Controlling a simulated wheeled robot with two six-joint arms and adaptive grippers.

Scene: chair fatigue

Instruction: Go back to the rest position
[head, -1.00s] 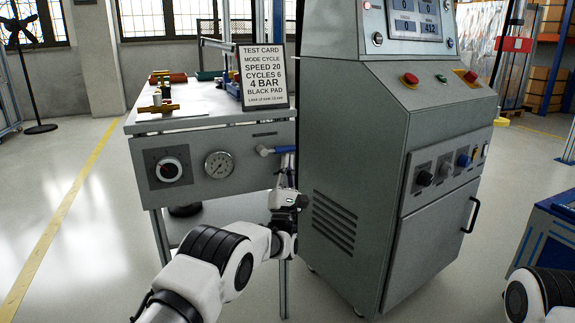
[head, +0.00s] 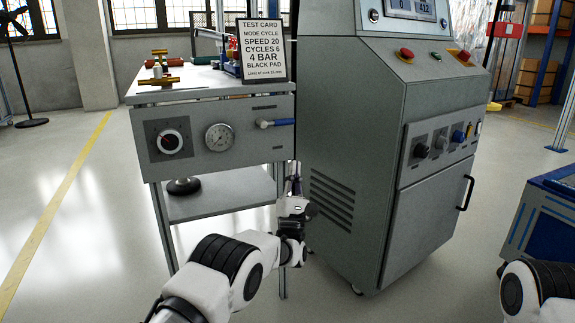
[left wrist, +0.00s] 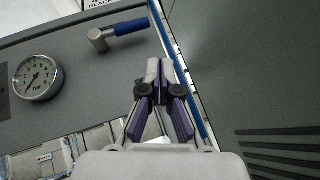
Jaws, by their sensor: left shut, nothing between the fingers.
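My left gripper (head: 294,182) is in front of the gap between the grey bench and the control cabinet, below the blue-handled valve (head: 276,123). In the left wrist view the left gripper (left wrist: 160,66) has its fingers together with nothing between them. The blue valve handle (left wrist: 131,27) lies above and left of the fingertips, apart from them. My right gripper is out of view; only part of my right arm shows at the lower right.
The grey bench (head: 240,157) with a dial and a pressure gauge (head: 219,137) stands left. A test card (head: 261,50) stands on it. The control cabinet (head: 350,150) stands close on the right. A blue unit (head: 545,225) is at the far right. Floor at left is open.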

